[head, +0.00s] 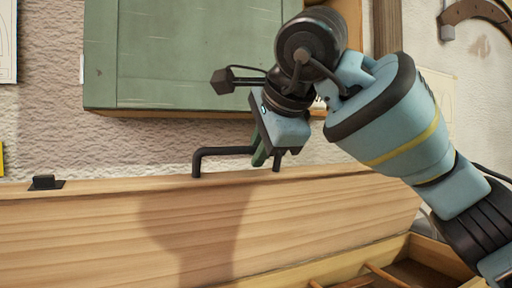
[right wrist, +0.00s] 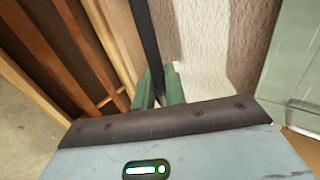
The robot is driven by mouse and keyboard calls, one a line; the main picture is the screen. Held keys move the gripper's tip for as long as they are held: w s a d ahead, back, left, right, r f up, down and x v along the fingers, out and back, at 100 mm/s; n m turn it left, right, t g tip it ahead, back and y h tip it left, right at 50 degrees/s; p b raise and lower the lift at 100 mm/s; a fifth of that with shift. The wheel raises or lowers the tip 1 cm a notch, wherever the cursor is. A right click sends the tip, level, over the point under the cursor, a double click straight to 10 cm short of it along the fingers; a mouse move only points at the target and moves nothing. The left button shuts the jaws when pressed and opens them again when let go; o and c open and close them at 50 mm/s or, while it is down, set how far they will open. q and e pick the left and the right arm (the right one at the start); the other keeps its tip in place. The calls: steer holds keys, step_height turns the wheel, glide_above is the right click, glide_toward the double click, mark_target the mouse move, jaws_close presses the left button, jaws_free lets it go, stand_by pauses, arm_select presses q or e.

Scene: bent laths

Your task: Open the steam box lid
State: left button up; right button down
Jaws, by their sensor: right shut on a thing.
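The steam box lid (head: 130,235) is a long pale wooden board. It stands tilted up, its broad face towards me, in the head view. A black bar handle (head: 212,152) is fixed along its upper edge. My right gripper (head: 267,156) reaches down from the upper right and is shut on the handle near its right end. In the right wrist view the green fingers (right wrist: 158,88) close around the dark handle bar (right wrist: 146,40). The open steam box (head: 425,250) shows at the lower right, with wooden slats inside. My left gripper is out of view.
A green cabinet (head: 180,55) hangs on the rough pale wall behind, close above the handle and my right wrist. A small black fitting (head: 45,182) sits on the lid's upper edge at the left. A curved wooden piece (head: 475,12) hangs at the top right.

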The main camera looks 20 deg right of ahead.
steer(key=w+r, duration=0.2)
steer(key=w, duration=0.4)
steer(key=shift+w, duration=0.4)
steer(key=w, duration=0.8)
steer(key=c, duration=1.2)
jaws_free()
steer(key=shift+o, duration=0.2)
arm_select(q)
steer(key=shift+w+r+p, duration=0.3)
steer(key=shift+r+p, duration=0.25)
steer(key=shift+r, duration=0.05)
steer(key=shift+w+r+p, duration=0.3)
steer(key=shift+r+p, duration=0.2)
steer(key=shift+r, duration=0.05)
arm_select(e)
steer(key=v, duration=0.9)
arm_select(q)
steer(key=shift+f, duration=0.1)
